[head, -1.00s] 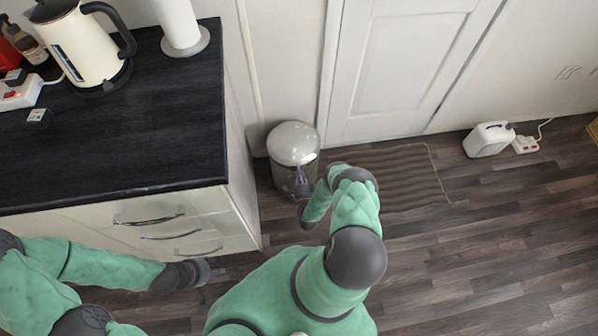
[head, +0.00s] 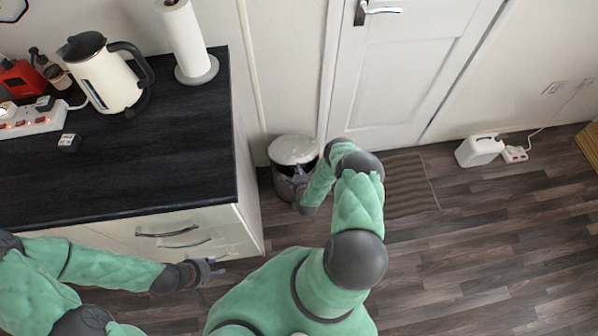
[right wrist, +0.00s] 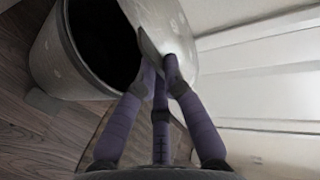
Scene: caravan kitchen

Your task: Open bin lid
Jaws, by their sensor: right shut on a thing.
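The grey bin (head: 288,186) stands on the floor between the counter and the white door, with a pale lid (head: 293,149). In the right wrist view the lid (right wrist: 186,38) is tilted up from the bin body (right wrist: 55,65), and the dark opening shows beside it. My right gripper (right wrist: 163,68) is shut on the lid's edge; in the head view it is at the bin's right front, partly hidden by my arm. My left gripper (head: 210,268) is open and empty in front of the drawers, away from the bin.
The counter (head: 120,180) with drawers stands left of the bin. A kettle (head: 105,80) and a paper roll (head: 185,40) are on it. The door (head: 400,70) is behind, and a striped mat (head: 408,185) lies right of the bin.

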